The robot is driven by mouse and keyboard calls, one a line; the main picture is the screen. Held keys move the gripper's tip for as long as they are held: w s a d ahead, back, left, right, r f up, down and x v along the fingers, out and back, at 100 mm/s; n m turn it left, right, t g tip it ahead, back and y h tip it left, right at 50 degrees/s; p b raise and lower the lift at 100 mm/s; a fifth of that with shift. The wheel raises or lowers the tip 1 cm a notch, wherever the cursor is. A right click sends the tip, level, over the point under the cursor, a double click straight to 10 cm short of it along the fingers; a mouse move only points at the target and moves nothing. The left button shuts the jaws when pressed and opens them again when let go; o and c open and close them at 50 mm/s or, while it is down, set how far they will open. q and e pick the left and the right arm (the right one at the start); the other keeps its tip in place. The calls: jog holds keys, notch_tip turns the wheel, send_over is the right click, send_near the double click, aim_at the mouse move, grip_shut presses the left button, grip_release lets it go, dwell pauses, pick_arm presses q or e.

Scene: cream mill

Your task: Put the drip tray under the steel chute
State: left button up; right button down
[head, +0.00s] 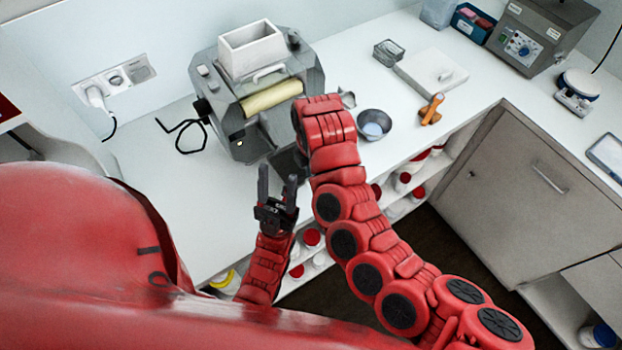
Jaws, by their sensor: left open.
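The grey mill (228,108) stands on the white counter against the wall, with a white hopper on top and a pale yellow roller (272,97) at its front. A dark grey flat piece (288,163) shows in front of the mill, partly covered by my right arm and left gripper. I cannot tell whether it is the drip tray or the steel chute; neither stands out clearly. My left gripper (277,174) is open and empty, fingers pointing towards the mill, just in front of that piece. My right arm reaches to the mill's right front; its gripper is hidden behind the arm.
Several red-lidded jars stand on shelves below the counter edge. The counter left of my left gripper is clear.

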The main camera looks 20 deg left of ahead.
jog(key=shift+s+f+p, duration=0.1)
jog(key=shift+f+p, duration=0.25)
notch_tip(320, 180, down, 2)
jog(key=shift+f+p, duration=0.2)
jog(key=shift+p, duration=0.65)
jog(key=shift+w+a+f, duration=0.1)
jog(key=shift+w+f, duration=0.1)
jog(key=shift+f, duration=0.25)
jog(key=c, duration=0.9)
grip_release()
jog(key=shift+f, duration=0.15)
